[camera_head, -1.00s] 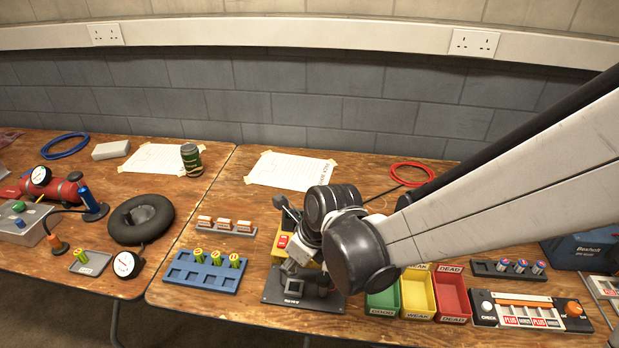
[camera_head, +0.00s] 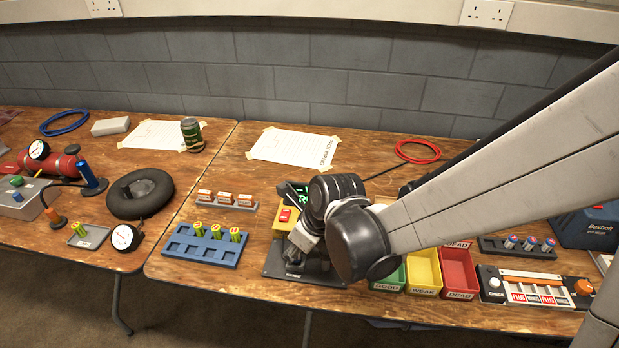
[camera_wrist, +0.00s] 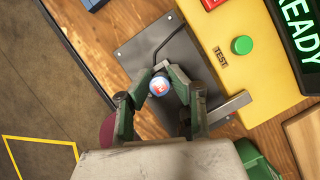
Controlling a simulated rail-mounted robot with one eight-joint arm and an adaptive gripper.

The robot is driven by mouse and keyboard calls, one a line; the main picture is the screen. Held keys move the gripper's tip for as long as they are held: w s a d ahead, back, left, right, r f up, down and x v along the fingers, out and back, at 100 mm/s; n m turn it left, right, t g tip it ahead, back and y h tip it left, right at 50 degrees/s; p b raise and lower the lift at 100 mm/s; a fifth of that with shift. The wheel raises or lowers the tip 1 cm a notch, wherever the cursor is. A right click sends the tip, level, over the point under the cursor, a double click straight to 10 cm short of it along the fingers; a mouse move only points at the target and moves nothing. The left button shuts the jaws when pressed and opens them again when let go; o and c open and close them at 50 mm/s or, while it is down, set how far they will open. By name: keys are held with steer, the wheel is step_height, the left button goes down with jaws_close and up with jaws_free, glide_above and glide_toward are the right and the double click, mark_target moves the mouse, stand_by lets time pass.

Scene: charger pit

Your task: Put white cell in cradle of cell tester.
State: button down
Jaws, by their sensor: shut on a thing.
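In the wrist view my gripper (camera_wrist: 160,82) is shut on a cell (camera_wrist: 159,88) with a white, blue and red end; its side is mostly hidden by the fingers. The gripper is over the dark metal plate (camera_wrist: 180,50) of the cell tester. The tester's yellow panel (camera_wrist: 231,70) has a green TEST button (camera_wrist: 242,45) and a lit display (camera_wrist: 303,38) reading READY. In the head view the tester (camera_head: 284,222) is partly behind my arm, and my gripper (camera_head: 294,258) is low over its plate. The cradle is hidden, so I cannot tell whether the cell touches it.
A blue rack (camera_head: 204,245) with several yellow-green cells is left of the tester. Green, yellow (camera_head: 424,270) and red bins stand to its right, near a dark rack (camera_head: 515,247) of cells with red, white and blue ends. A grey holder (camera_head: 226,201) stands behind the blue rack.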

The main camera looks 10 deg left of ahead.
steer(key=shift+f+b, duration=0.8)
stand_by(0.8)
steer(key=c, duration=1.5)
jaws_free()
steer(key=shift+r, duration=0.2)
steer(key=shift+r+p, duration=2.5)
steer(key=shift+r, duration=0.85)
